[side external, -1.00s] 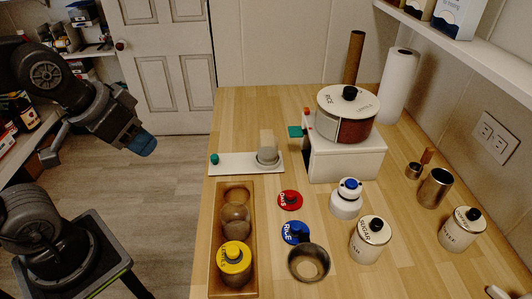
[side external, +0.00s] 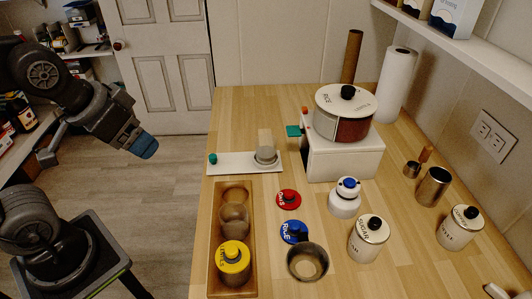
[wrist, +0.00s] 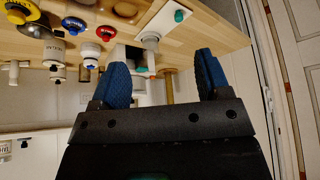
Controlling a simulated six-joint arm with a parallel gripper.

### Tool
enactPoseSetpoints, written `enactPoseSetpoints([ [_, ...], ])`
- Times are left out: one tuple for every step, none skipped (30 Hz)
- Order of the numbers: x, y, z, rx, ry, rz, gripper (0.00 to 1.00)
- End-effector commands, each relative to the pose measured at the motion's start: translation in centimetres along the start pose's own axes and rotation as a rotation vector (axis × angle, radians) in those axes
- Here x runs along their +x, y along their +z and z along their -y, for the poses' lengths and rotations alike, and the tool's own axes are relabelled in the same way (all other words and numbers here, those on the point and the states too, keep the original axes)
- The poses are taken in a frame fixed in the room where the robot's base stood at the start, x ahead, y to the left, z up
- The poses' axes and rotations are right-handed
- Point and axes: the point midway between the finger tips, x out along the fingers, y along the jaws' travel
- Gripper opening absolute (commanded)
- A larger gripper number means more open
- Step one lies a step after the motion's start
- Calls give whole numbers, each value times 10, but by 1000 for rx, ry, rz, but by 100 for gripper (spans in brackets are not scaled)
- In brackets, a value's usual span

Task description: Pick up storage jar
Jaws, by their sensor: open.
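My gripper (side external: 143,146) hangs over the floor, left of and apart from the wooden counter. In the wrist view its blue fingers (wrist: 158,78) are spread with nothing between them. Several jars stand on the counter; which one is the storage jar I cannot tell. A white jar with a blue knob (side external: 345,199) stands mid-counter. White canisters marked SUGAR (side external: 367,242) and COFFEE (side external: 459,229) stand at the right.
A white board (side external: 230,163) holds a grey domed object (side external: 265,154) and a green knob. A rice pot (side external: 344,113) sits on a white stand (side external: 345,160). A paper roll (side external: 396,85) stands behind.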

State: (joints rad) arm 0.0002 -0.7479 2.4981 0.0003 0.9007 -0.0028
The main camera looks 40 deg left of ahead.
Motion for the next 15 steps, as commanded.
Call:
enactPoseSetpoints([
  [0,-3,0,-7,0,4,70],
  [0,-6,-1,-14,0,9,70],
  [0,-12,-2,-30,0,19,70],
  [0,-18,-2,-45,-1,29,70],
  [0,-25,-3,-64,-3,41,70],
  [1,-36,-5,-94,-5,58,70],
  [2,-45,-6,-120,-8,72,70],
  [4,-54,-8,-148,-11,89,70],
  [8,-68,-11,-188,-18,109,70],
  [12,-78,-13,-218,-24,125,70],
  [15,-88,-15,-248,-31,140,70],
  [21,-101,-19,-287,-41,159,70],
  [26,-110,-21,-317,-50,174,70],
  [32,-119,-25,-346,-58,188,70],
  [41,-131,-29,-386,-72,206,70],
])
